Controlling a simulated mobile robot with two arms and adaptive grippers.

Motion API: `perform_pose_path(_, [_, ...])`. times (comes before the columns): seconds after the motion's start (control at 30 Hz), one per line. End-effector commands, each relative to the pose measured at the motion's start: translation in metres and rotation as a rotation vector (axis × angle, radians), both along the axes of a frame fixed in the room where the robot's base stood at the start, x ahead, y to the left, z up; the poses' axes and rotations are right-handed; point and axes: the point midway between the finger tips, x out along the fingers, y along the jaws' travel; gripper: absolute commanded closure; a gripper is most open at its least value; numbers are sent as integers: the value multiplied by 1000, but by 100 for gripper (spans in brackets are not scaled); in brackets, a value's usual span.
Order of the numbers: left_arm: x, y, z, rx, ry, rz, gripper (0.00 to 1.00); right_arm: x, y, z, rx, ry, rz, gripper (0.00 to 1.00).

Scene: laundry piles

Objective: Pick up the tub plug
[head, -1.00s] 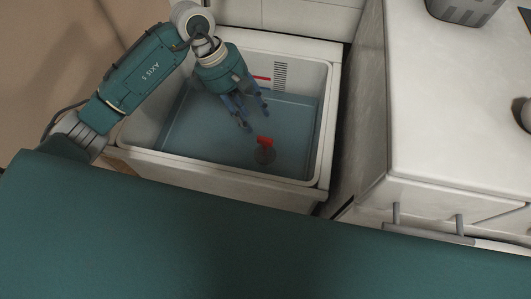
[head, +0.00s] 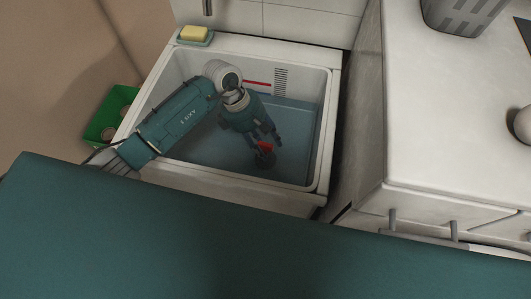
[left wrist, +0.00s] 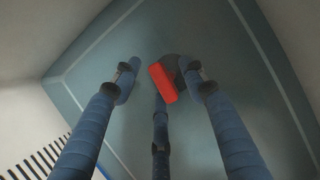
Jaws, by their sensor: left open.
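The tub plug (head: 264,158) has a red handle on a dark round base and sits on the floor of the white tub (head: 325,130), under bluish water. My left gripper (head: 267,140) reaches down into the tub with its fingers just above the plug, partly covering it. In the left wrist view the red handle (left wrist: 163,83) lies between the spread blue fingers of my left gripper (left wrist: 160,95), and the dark base shows partly behind it. The fingers are open and I see no grip on the handle. My right gripper is not in view.
A yellow soap bar (head: 194,33) on a dish rests on the tub's back left corner. A green box (head: 108,116) stands left of the tub. A white counter (head: 450,120) with a grey basket (head: 462,14) is at right. The tub walls surround my arm.

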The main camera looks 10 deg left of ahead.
Motion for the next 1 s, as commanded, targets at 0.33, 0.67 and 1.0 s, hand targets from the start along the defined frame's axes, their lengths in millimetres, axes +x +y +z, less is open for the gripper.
perform_pose_path(0.33, [0,-1,-3,1,-1,0,73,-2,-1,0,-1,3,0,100])
perform_pose_path(0.67, [0,-1,-3,0,-2,1,100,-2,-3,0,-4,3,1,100])
perform_pose_path(1.0, [1,-1,7,-1,-4,1,100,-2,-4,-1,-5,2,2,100])
